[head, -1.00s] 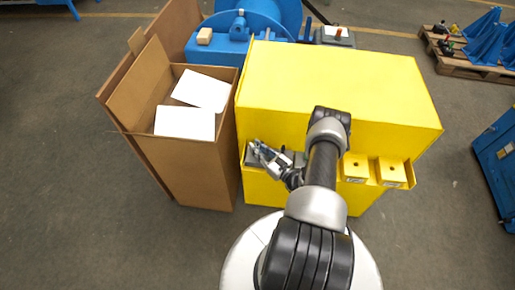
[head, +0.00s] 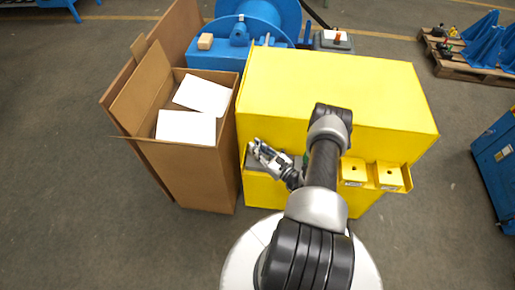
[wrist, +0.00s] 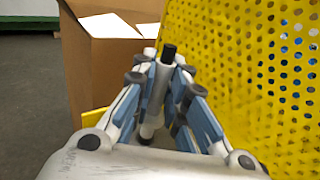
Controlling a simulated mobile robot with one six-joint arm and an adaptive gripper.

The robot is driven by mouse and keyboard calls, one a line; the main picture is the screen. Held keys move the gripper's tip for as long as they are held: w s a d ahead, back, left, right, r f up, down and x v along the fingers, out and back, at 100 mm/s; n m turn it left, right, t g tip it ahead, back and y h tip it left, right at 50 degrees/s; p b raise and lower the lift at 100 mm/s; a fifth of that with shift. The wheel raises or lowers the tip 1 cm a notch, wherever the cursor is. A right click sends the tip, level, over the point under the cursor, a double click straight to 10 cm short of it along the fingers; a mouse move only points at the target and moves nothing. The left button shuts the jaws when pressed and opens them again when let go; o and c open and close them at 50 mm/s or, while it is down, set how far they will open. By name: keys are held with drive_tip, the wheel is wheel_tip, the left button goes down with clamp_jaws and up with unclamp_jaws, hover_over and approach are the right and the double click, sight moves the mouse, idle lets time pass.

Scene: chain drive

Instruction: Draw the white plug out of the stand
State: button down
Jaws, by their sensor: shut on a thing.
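The white plug (wrist: 156,95), a slim white rod with a black end, is between the fingers of my gripper (wrist: 160,66) in the wrist view. The fingers are shut on it. In the head view my gripper (head: 257,149) is over the left part of the yellow ledge on the front of the yellow machine. A dark grey block, perhaps the stand (head: 250,162), shows partly below the gripper. The gripper and arm hide much of it. I cannot tell whether the plug still touches the stand.
A yellow guard (head: 335,85) rises close behind the gripper; its perforated face fills the right of the wrist view. An open cardboard box (head: 190,165) with white sheets stands close on the left. Two yellow blocks (head: 371,172) sit on the ledge to the right of my arm.

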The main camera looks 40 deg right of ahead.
drive_tip(key=shift+r+p, duration=1.75)
drive_tip(key=shift+r, duration=1)
drive_tip(key=shift+w+r, duration=0.1)
